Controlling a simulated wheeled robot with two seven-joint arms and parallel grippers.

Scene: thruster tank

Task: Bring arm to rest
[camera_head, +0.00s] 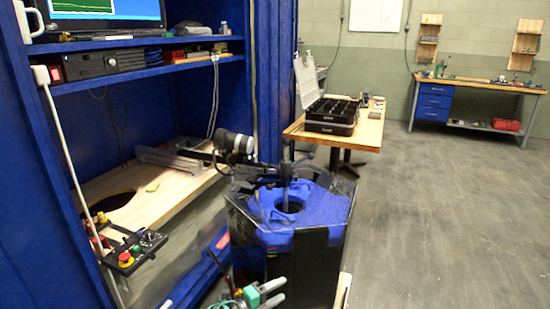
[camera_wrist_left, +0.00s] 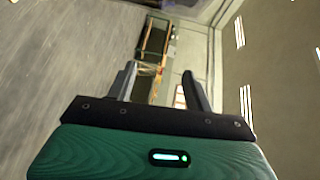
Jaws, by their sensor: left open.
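My left gripper (camera_head: 278,291) shows at the bottom centre of the head view, green with grey fingers. It is in front of the black tank (camera_head: 313,265), low and near its lower part; I cannot tell whether they touch. In the left wrist view its two fingers (camera_wrist_left: 159,72) stand apart, with nothing between them but the distant room. Most of my left arm is below the picture edge. My right gripper is in neither view.
The tank has a blue top (camera_head: 310,212) with a round hole. A blue cabinet (camera_head: 25,180) with a wooden worktop and a control box (camera_head: 137,251) stands at left. A wooden table (camera_head: 358,132) with a black case (camera_head: 332,113) stands behind the tank. Open floor (camera_head: 440,220) lies at right.

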